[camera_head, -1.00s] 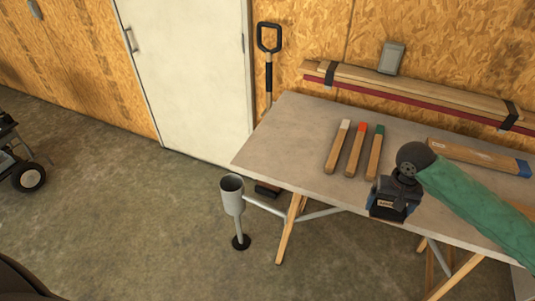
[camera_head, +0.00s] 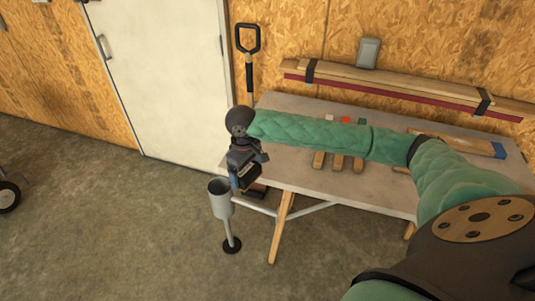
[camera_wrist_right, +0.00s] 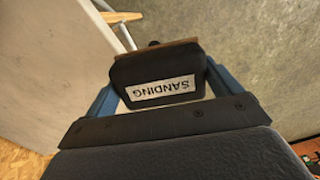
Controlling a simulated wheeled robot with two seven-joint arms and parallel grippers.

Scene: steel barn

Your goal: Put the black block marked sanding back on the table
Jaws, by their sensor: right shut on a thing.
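The black block (camera_wrist_right: 153,68) carries a white label that reads SANDING, upside down in the right wrist view. A brown layer shows along its far edge. My right gripper (camera_head: 246,173) is shut on it, with blue fingers at both sides of the block. In the head view the gripper is at the near left corner of the grey table (camera_head: 305,182). In the wrist view the table top (camera_wrist_right: 45,70) lies left of the block, with floor beyond; I cannot tell the block's height above it. My left gripper is not in view.
Several wooden sticks (camera_head: 339,162) with coloured ends lie on the table, partly behind my right arm. A wooden piece with a blue end (camera_head: 480,146) lies farther right. A grey cup on a stand (camera_head: 220,200) is below the left corner. A shovel (camera_head: 248,62) leans behind.

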